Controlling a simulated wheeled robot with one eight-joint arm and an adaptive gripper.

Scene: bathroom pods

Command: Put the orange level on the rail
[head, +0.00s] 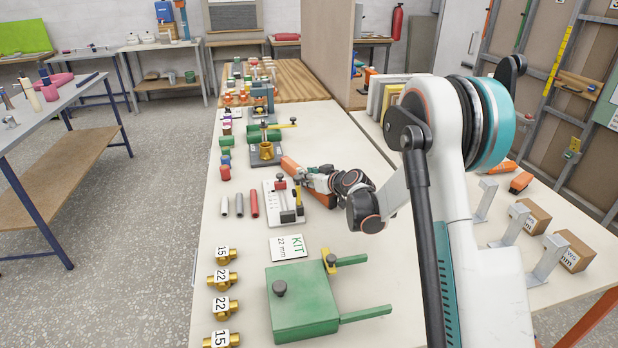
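The orange level (290,164) is a long bar that lies slantwise at my gripper (308,178), over the middle of the long pale bench. One end shows beyond the gripper and more orange shows below it. The gripper appears shut on the level; its fingertips are small and partly hidden. Just left of and below the gripper is a white plate fixture (281,216) with a red-topped post and dark clamps. I cannot tell for sure which part is the rail.
A green block with two arms (303,303) and several brass fittings (222,280) occupy the near bench. A KIT card (287,247) and short rods (239,205) lie nearer the gripper. A green and brass fixture (266,151) stands beyond it. Grey brackets and boxes (533,216) stand at right.

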